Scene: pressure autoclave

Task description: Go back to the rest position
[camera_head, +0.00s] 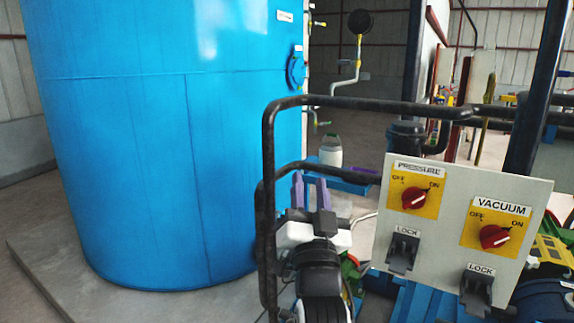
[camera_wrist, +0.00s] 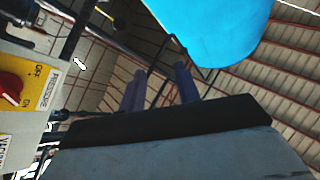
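The fingers point up, stand apart and hold nothing. In the wrist view the gripper (camera_wrist: 160,75) also shows a clear gap between its fingers. The panel carries a red PRESSURE knob (camera_head: 414,198) and a red VACUUM knob (camera_head: 494,236) on yellow plates. Both knobs appear turned toward ON. The PRESSURE knob also shows at the left edge of the wrist view (camera_wrist: 10,90). My gripper touches neither knob.
A large blue tank (camera_head: 150,140) fills the left. The black pipe rail (camera_head: 268,200) runs close around my arm. Grey LOCK latches (camera_head: 403,250) (camera_head: 477,291) hang below the knobs. A white container (camera_head: 331,150) stands behind. Bare floor lies between tank and rail.

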